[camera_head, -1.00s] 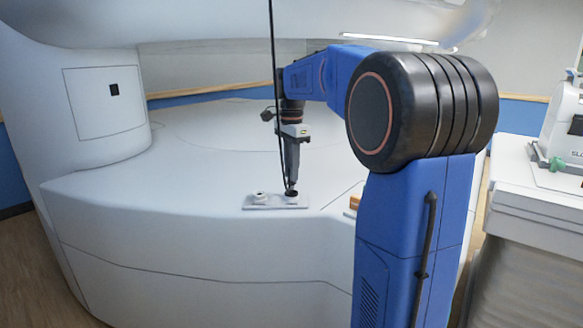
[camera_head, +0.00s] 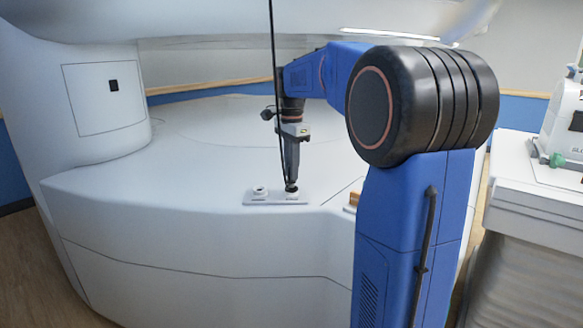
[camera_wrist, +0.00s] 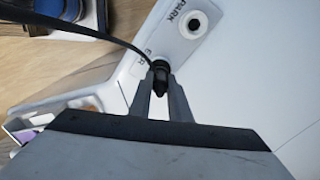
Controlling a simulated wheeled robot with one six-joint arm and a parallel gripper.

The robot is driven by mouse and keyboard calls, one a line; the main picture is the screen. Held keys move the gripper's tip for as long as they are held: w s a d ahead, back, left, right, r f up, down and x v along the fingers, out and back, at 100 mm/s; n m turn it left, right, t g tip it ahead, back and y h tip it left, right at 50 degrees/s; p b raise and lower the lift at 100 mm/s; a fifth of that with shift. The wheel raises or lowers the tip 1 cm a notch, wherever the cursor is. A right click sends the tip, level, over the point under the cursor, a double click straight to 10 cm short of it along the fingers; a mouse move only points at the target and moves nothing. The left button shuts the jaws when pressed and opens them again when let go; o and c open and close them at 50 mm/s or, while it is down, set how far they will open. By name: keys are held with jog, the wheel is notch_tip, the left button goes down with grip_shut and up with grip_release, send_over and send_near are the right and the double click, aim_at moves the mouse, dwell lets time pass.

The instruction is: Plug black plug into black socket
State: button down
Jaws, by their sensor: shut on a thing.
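My gripper (camera_head: 291,180) points down at the right end of a small white socket plate (camera_head: 249,203) on the white machine. In the wrist view my gripper (camera_wrist: 160,88) is shut on the black plug (camera_wrist: 159,70), with a black cable (camera_wrist: 112,38) running from it to the upper left. The plug is at the socket position beside a partly covered label. The socket beneath is hidden, so how deep the plug sits cannot be told. The other socket (camera_wrist: 194,25), a white ring with a dark hole, is empty and marked PARK; it also shows in the head view (camera_head: 260,190).
The cable (camera_head: 272,60) hangs from above past my arm. The machine's upper part (camera_head: 200,20) overhangs the work area. A small orange-brown object (camera_head: 354,199) lies right of the plate. A white cart (camera_head: 540,200) with a device stands at the right.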

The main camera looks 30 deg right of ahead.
jog(key=shift+f, duration=0.95)
dwell(0.4)
jog(key=c, duration=1.6)
grip_release()
jog(key=shift+o, duration=0.2)
notch_tip(320, 180, up, 18)
jog(key=shift+f, duration=0.25)
